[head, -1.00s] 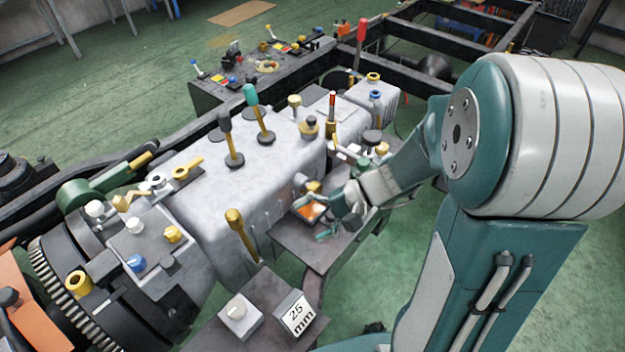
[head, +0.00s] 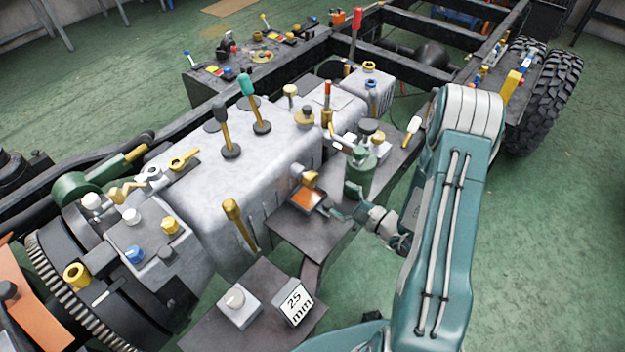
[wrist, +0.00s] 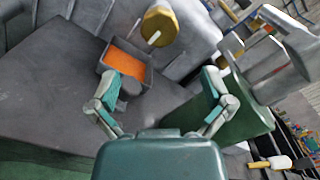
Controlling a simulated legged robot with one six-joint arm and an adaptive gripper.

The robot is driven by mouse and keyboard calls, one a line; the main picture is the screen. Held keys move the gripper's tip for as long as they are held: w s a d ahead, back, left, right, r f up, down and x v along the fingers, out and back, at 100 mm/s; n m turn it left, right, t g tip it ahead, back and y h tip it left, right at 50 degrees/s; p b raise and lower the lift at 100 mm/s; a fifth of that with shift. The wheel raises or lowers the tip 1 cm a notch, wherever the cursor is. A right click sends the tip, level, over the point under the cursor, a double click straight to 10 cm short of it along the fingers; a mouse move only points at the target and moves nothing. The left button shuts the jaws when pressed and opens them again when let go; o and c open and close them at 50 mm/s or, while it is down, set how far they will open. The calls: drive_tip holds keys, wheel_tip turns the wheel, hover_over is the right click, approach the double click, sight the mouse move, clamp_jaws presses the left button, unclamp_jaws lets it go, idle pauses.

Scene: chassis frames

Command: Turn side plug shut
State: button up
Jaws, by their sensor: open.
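The side plug, a yellow knob (head: 311,179), sticks out of the side of the grey gearbox housing (head: 265,150). In the wrist view the plug (wrist: 159,26) is at the top centre, with a pale stripe on its face. A small dark tray with an orange inside (head: 307,199) sits just below it; the tray (wrist: 124,64) also shows in the wrist view. My gripper (head: 342,208) is beside the tray, to the right of and below the plug.
A dark shelf (head: 290,231) lies under the tray. A green cylindrical part (head: 358,178) stands close to my gripper, and a green block (wrist: 240,115) is by the right finger. Upright levers (head: 228,130) rise from the housing. A 25 mm block (head: 295,306) stands in front.

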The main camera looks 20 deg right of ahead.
sight(315, 182)
drive_tip(key=x, duration=0.9)
drive_tip(key=shift+w+a, duration=0.1)
drive_tip(key=shift+a, duration=0.05)
drive_tip(key=c, duration=1.1)
